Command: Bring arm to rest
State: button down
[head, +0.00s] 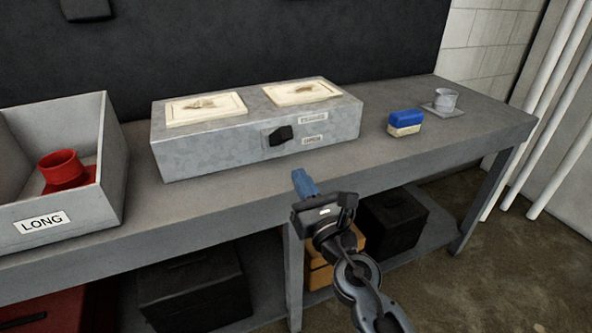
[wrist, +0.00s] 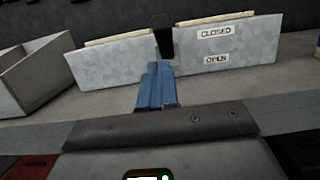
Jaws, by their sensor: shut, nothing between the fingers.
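My gripper (head: 305,184) is shut and empty, its blue fingers together. In the head view it hangs in front of the bench's front edge, below and before the galvanized metal box. In the wrist view the closed fingers (wrist: 156,84) point at the box (wrist: 115,68), just under its black handle (wrist: 162,36). My arm reaches up from the lower right of the head view. The gripper looks apart from the box and the bench.
The metal box (head: 215,150) has labels reading CLOSED and OPEN. A bin (head: 85,215) marked LONG holds a red collar (head: 62,170). A blue and cream block (head: 405,122) and a grey collar on a plate (head: 446,100) stand right on the bench (head: 490,120). Crates sit below.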

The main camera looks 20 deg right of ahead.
jog(key=s+f+m+g, duration=0.1)
jog(key=s+f+m, duration=0.3)
jog(key=s, duration=0.5)
jog(key=s+f+m+g+y, duration=0.1)
jog(key=s+f+m, duration=0.1)
jog(key=s+m, duration=0.6)
jog(key=s+f+m+g, duration=0.1)
jog(key=s+f+m, duration=0.25)
jog(key=s, duration=0.65)
jog(key=s+r+m+g, duration=0.1)
jog(key=s+r+m, duration=0.2)
jog(key=s+m, duration=0.6)
jog(key=s+r+m+g+h, duration=0.1)
jog(key=s+r+m, duration=0.2)
jog(key=s+m, duration=0.6)
jog(key=shift+s+d+m+g+b, duration=0.15)
jog(key=shift+d+m+g+b, duration=0.2)
jog(key=shift+m, duration=0.9)
